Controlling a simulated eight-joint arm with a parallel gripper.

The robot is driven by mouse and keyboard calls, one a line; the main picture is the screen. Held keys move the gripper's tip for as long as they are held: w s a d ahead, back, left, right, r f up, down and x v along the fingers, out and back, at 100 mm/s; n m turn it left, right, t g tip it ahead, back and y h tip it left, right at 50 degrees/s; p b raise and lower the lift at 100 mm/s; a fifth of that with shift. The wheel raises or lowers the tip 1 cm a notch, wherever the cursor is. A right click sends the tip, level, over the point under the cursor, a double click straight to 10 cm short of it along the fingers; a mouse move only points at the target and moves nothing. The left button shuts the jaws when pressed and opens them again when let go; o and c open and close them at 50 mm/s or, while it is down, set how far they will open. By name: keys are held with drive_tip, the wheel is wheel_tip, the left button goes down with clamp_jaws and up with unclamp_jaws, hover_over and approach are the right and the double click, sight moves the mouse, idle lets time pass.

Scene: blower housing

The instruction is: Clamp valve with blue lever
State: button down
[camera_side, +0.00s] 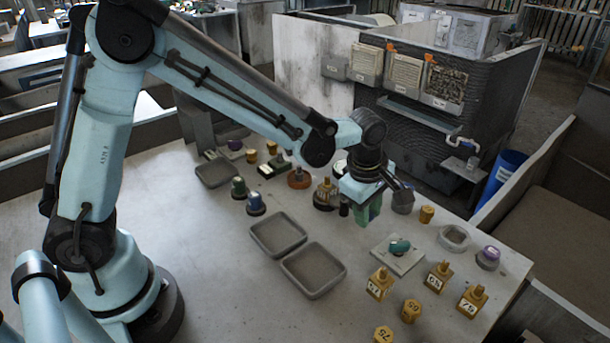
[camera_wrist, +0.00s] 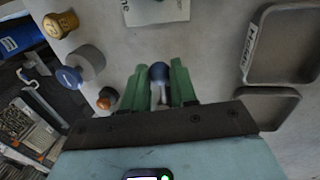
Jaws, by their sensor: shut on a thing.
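My gripper (camera_side: 368,212) points down at the tabletop, right of the middle in the side view. In the wrist view its green fingers (camera_wrist: 163,85) are shut on a small piece with a dark blue rounded top and a pale stem. This looks like the valve with blue lever (camera_wrist: 159,71), but its lower body is hidden between the fingers. In the side view the fingers and wrist cover it. I cannot tell whether it touches the table.
Two grey trays (camera_side: 278,235) (camera_side: 313,270) lie left of my gripper. A grey part (camera_side: 403,199) stands close on its right. A plate with a teal knob (camera_side: 399,247), yellow labelled blocks (camera_side: 437,277) and a purple-topped piece (camera_side: 488,258) stand nearer the right edge.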

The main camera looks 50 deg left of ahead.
drive_tip(key=shift+w, duration=0.1)
drive_tip(key=c, duration=0.9)
unclamp_jaws()
wheel_tip(320, 180, up, 12)
drive_tip(key=s, duration=0.2)
drive_tip(key=shift+s, duration=0.2)
drive_tip(key=s+a+f+m+t, duration=0.2)
drive_tip(key=s+a+m+t, duration=0.3)
drive_tip(key=s+a+m, duration=0.5)
drive_tip(key=s+m, duration=0.2)
drive_tip(key=m, duration=0.6)
drive_tip(key=shift+a, duration=0.25)
